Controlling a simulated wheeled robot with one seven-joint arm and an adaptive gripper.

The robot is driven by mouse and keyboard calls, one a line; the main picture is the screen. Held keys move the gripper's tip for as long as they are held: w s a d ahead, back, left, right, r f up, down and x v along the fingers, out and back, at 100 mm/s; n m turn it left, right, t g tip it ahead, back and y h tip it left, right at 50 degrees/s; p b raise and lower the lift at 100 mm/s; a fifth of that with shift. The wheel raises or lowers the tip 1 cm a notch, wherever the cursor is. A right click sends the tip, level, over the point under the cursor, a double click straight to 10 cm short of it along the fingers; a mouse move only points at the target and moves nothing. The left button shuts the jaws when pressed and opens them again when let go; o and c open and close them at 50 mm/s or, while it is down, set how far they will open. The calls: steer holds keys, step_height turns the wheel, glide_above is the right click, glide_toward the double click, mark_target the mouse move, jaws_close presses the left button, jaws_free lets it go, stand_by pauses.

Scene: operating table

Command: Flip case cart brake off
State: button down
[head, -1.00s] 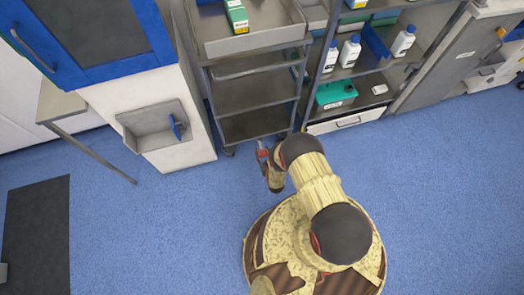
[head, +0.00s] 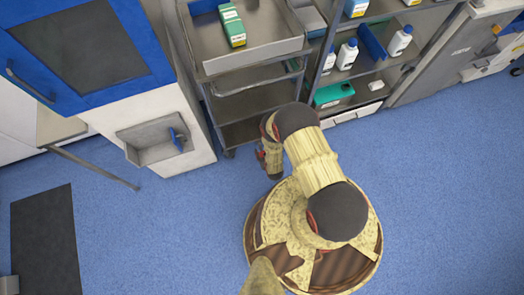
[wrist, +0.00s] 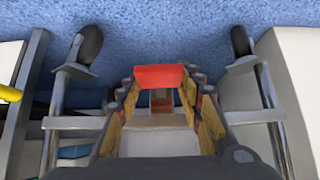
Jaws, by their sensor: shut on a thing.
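The grey metal case cart (head: 256,62) stands at the top centre of the head view, with open shelves below its top tray. My gripper (head: 266,158) is low at the cart's front, mostly hidden by my arm. In the wrist view my gripper (wrist: 160,90) points in between two cart legs (wrist: 268,90), each with a dark castor. A red block (wrist: 160,76), which looks like the brake pedal, sits between the fingertips, and the fingers are shut on it. Whether the brake is on or off cannot be told.
A green box (head: 232,25) lies on the cart's top tray. A shelf unit with bottles (head: 347,54) stands close on the right. A white cabinet with a grey basin (head: 155,146) stands on the left. The blue floor (head: 440,200) at right is clear.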

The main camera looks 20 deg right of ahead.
steer(key=shift+w+r, duration=0.25)
steer(key=shift+r, duration=0.05)
steer(key=c, duration=1.6)
jaws_free()
steer(key=o, duration=0.4)
steer(key=shift+s+f, duration=0.1)
steer(key=shift+s, duration=0.05)
steer(key=shift+o, duration=0.2)
steer(key=v, duration=1.2)
